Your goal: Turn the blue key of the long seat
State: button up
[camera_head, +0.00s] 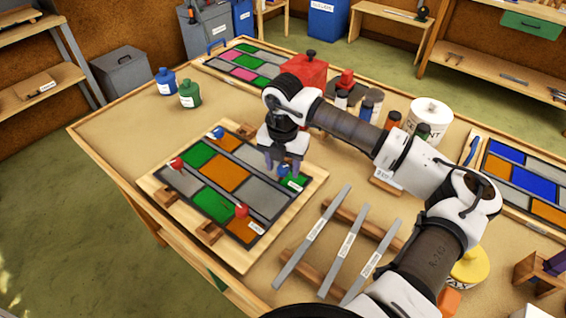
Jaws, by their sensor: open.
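The leaded panel (212,172) of green, orange and grey panes lies in a pale wooden frame on the table. One blue key (283,171) is at its right corner, beside a green pane and a white tag. My gripper (284,172) is above this corner, pointing down and open, with its fingers to either side of this key; contact cannot be told. Another blue key (218,132) is at the panel's far edge. A red key (177,162) is at the left and another red key (241,210) at the near side. The tags are too small to read, so the long seat cannot be told.
Metal strips (313,237) lie on wooden bars right of the panel. Bottles, a red box (303,72) and a white tub (430,115) stand behind my arm. Blue (165,82) and green (189,94) bottles stand at the far left. The table left of the panel is clear.

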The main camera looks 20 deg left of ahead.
jog(key=shift+c, duration=0.2)
jog(key=c, duration=0.9)
jog(key=shift+f+b, duration=0.1)
jog(key=shift+b, duration=0.25)
